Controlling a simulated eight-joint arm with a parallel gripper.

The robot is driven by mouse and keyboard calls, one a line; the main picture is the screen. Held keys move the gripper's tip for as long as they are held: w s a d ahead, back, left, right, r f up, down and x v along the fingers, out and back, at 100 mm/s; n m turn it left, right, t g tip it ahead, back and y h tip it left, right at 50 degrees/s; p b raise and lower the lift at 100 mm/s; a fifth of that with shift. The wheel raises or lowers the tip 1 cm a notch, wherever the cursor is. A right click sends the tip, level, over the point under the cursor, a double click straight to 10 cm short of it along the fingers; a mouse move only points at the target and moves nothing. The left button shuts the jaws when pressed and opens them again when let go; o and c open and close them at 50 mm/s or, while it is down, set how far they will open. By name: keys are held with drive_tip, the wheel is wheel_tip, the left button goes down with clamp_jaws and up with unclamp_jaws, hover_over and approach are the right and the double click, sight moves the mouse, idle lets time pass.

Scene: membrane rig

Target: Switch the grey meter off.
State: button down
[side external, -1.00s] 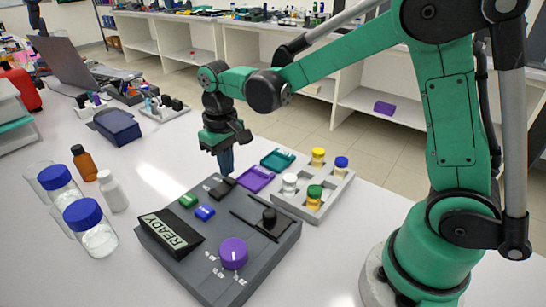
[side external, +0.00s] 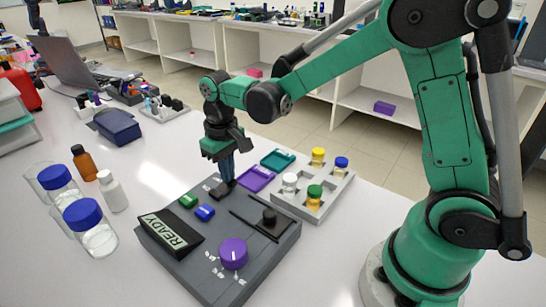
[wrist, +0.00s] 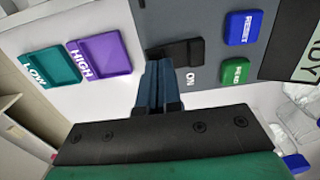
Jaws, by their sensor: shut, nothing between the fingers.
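The grey meter (side external: 200,272) lies flat on the white table, with a tilted black display reading READY (side external: 168,232). Its black rocker switch (side external: 219,194) is at the far edge, and also shows in the wrist view (wrist: 186,50) with the word ON printed beside one end. My gripper (side external: 228,181) is shut and empty, pointing down. Its dark blue fingertips are at the end of the rocker away from ON and partly cover it in the wrist view. I cannot tell for sure whether they touch it or which way the rocker is tipped.
A green button (side external: 188,200) and a blue RESET button (side external: 205,212) sit close to the switch. The meter also carries a purple knob (side external: 233,253) and a black slider (side external: 269,217). Purple (side external: 256,179) and teal (side external: 279,159) trays and a vial rack (side external: 327,203) stand behind.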

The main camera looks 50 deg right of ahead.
drive_tip(key=shift+f, duration=0.25)
drive_tip(key=shift+r, duration=3.5)
drive_tip(key=shift+s+d+r, duration=0.1)
drive_tip(key=shift+s+r, duration=0.15)
drive_tip(key=shift+s, duration=0.1)
drive_tip(key=s+d+t, duration=0.2)
drive_tip(key=s+t, duration=0.5)
drive_tip(key=s, duration=0.1)
drive_tip(key=shift+s+r, duration=0.2)
drive_tip(key=shift+s, duration=0.2)
